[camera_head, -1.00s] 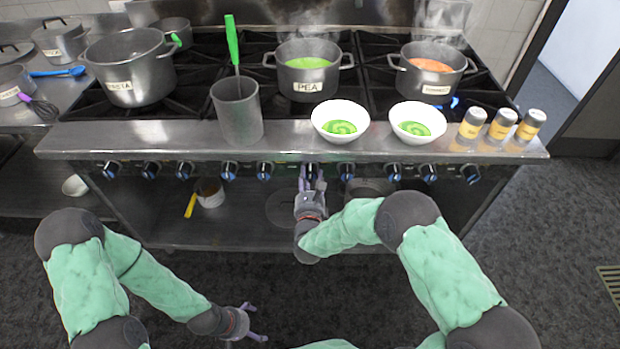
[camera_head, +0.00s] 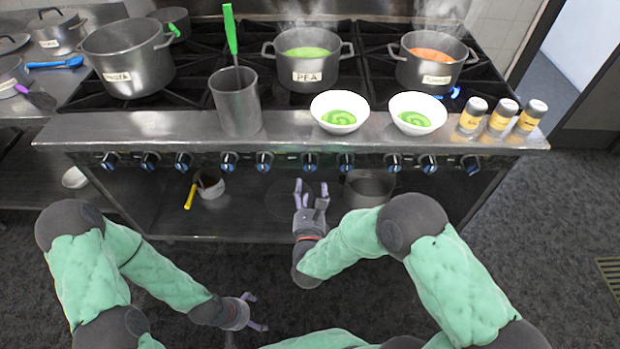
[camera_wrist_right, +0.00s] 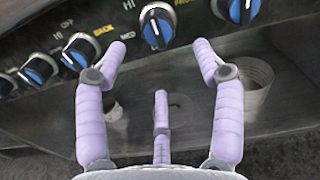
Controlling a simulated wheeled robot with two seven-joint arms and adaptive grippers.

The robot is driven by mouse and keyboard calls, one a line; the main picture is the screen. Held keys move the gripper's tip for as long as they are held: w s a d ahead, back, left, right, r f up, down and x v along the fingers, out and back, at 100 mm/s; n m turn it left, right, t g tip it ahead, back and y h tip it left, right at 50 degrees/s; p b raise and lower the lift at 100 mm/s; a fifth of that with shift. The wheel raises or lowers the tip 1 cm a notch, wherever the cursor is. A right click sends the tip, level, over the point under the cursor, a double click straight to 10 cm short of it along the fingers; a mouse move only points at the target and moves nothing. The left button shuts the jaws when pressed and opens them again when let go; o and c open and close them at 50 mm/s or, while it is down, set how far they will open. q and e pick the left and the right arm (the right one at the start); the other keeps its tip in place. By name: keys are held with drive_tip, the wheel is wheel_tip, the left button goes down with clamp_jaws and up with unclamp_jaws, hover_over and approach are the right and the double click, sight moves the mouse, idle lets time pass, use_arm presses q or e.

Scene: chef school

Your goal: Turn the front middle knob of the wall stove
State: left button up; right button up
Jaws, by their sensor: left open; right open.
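The wall stove (camera_head: 290,140) has a row of black knobs with blue faces along its front panel. The knob near the row's middle (camera_head: 310,161) is straight above my right gripper. My right gripper (camera_head: 311,190) is open and empty, below and in front of that knob and apart from it. In the right wrist view, a knob (camera_wrist_right: 157,24) shows beyond and between the spread fingers (camera_wrist_right: 160,60); nothing touches it. Its exact turn angle is hard to read. My left gripper (camera_head: 256,311) is open and empty, low over the floor, away from the stove.
On the stove's front ledge stand a grey utensil holder (camera_head: 236,105), two white bowls (camera_head: 340,112) (camera_head: 418,113) and several spice jars (camera_head: 502,115). Pots (camera_head: 308,70) sit on the burners. A lower shelf (camera_head: 240,222) holds a pot (camera_head: 368,190). The floor before the stove is clear.

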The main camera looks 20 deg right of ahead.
drive_tip(key=v, duration=0.3)
drive_tip(key=shift+s, duration=0.25)
idle(0.4)
wheel_tip(320, 180, down, 13)
drive_tip(key=s+a+n+g+y+p, duration=0.1)
drive_tip(key=n+g+y+p, duration=0.2)
drive_tip(key=n, duration=0.6)
drive_tip(key=s+a+n+g+y+p, duration=0.1)
drive_tip(key=s+n+g+y, duration=0.15)
drive_tip(key=n+g, duration=0.55)
drive_tip(key=s+a+f+n+g+y+p, duration=0.1)
drive_tip(key=s+f+n+g, duration=0.1)
drive_tip(key=s+n, duration=0.5)
drive_tip(key=s+a+f+n+g+y+p, duration=0.1)
drive_tip(key=s+f+n+g+y+p, duration=0.1)
drive_tip(key=s+n, duration=0.6)
drive_tip(key=shift+f+n+g, duration=0.65)
drive_tip(key=shift+n+g, duration=0.35)
drive_tip(key=shift+y, duration=0.25)
